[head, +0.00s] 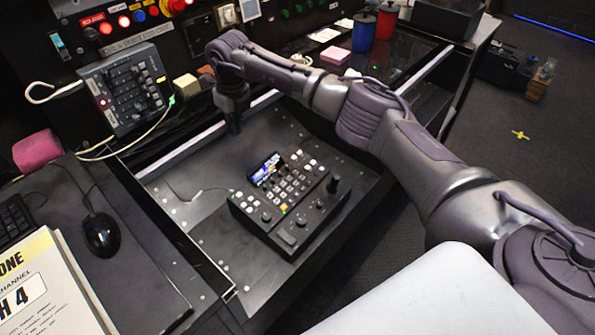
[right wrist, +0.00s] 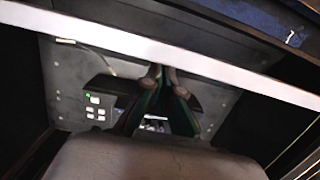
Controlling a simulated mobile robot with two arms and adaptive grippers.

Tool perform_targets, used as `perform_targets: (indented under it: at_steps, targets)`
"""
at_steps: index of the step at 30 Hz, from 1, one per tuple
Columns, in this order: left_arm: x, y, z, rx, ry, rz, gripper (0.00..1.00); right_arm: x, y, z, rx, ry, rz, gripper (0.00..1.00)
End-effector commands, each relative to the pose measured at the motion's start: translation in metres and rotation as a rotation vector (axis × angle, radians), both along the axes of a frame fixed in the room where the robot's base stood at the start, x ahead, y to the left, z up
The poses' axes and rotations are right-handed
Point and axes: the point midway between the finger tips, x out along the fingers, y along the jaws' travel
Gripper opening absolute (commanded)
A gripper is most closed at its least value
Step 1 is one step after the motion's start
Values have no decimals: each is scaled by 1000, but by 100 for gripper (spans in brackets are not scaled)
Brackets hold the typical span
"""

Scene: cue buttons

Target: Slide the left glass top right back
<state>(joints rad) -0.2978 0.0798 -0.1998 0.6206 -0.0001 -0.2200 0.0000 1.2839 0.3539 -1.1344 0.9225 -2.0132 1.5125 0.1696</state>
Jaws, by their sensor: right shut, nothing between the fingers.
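A dark, glossy glass top (head: 284,71) appears to lie behind a pale metal strip (head: 180,152) at the back of the open recess; its outline is hard to make out. The strip also crosses the right wrist view (right wrist: 120,40). My right gripper (head: 235,130) reaches over from the right and points down at the strip, on the recess side. It is shut and empty. In the right wrist view its fingertips (right wrist: 164,74) are close under the strip; I cannot tell whether they touch it. My left gripper is not in view.
In the recess sits a control panel (head: 288,195) with a small screen, keys and knobs, right of the gripper. A mixer box (head: 125,88) with cables stands at the back left. A pink block (head: 335,55) and red and blue containers stand behind my arm.

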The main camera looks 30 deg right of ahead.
Motion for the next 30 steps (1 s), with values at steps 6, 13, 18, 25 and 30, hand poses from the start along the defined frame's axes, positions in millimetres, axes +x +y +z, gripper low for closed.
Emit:
perform_targets:
  at_steps: [6,13,18,25,30]
  targets:
    - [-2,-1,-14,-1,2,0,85,11,4,-4,0,1,-1,0]
    - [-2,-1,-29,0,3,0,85,25,10,-4,1,-1,0,0]
    - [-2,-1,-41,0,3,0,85,39,14,-4,2,1,-1,0]
    - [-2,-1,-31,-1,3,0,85,37,11,2,1,2,1,0]
    - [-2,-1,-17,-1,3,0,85,25,7,3,2,3,1,0]
